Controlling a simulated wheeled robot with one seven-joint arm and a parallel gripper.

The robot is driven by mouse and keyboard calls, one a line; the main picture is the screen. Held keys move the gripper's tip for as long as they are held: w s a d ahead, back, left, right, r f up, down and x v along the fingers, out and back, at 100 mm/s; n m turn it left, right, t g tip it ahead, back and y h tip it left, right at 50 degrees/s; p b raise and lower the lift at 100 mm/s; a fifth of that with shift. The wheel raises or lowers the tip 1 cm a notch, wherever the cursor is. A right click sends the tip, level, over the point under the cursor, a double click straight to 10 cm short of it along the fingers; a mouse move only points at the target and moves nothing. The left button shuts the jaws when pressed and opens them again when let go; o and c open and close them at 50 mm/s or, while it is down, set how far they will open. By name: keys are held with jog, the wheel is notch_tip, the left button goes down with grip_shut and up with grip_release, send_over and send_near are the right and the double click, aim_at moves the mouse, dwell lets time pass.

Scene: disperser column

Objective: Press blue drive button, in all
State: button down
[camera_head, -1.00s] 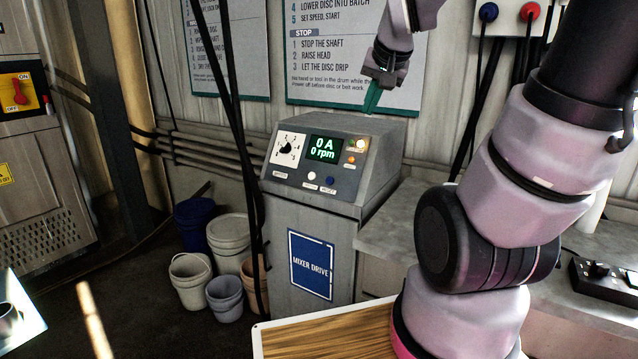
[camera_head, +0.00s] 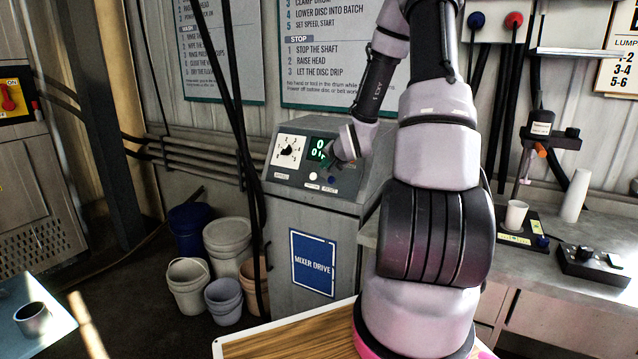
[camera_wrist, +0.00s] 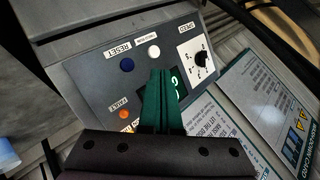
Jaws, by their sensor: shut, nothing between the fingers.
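The mixer drive console (camera_head: 305,172) is a grey cabinet with a sloped panel. Its round blue button (camera_wrist: 127,64), labelled RESET, is uncovered in the wrist view and shows small in the head view (camera_head: 331,180). A white button (camera_wrist: 154,51) sits beside it, also seen in the head view (camera_head: 313,176). My gripper (camera_wrist: 160,75) is shut and empty, its green fingers held together over the panel. Its tips appear close to the white button and display, with the blue button to their left in the wrist view. Whether they touch the panel I cannot tell.
The panel also has a speed dial (camera_wrist: 202,58), a partly hidden green display (camera_head: 319,148) and an orange FAULT lamp (camera_wrist: 124,114). Black cables (camera_head: 240,130) hang left of the console. Several buckets (camera_head: 228,245) stand on the floor. A bench with a cup (camera_head: 516,215) is right.

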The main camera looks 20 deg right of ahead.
aim_at(331, 178)
jog(key=shift+w+a+f+m+t, duration=0.15)
jog(key=shift+w+a+f, duration=0.1)
jog(key=shift+f, duration=0.2)
jog(key=shift+w+a+f+m+t, duration=0.2)
jog(key=shift+f, duration=0.25)
jog(key=shift+w+a+f+m+t, duration=0.15)
jog(key=shift+w+a+f, duration=0.1)
jog(key=shift+f, duration=0.2)
jog(key=shift+d+f, duration=0.1)
jog(key=w+d+f, duration=0.4)
jog(key=d, duration=0.1)
jog(key=shift+w+d+f, duration=0.15)
jog(key=shift+w+d, duration=0.15)
jog(key=shift+d, duration=0.1)
dwell(1.3)
jog(key=shift+w+d+f, duration=0.15)
jog(key=shift+w+d, duration=0.1)
jog(key=shift+d, duration=0.05)
jog(key=shift+w+d+f, duration=0.25)
jog(key=shift+d, duration=0.05)
dwell(0.8)
dwell(0.4)
jog(key=shift+s+a+r, duration=0.45)
jog(key=shift+s+a, duration=0.05)
jog(key=shift+a, duration=0.1)
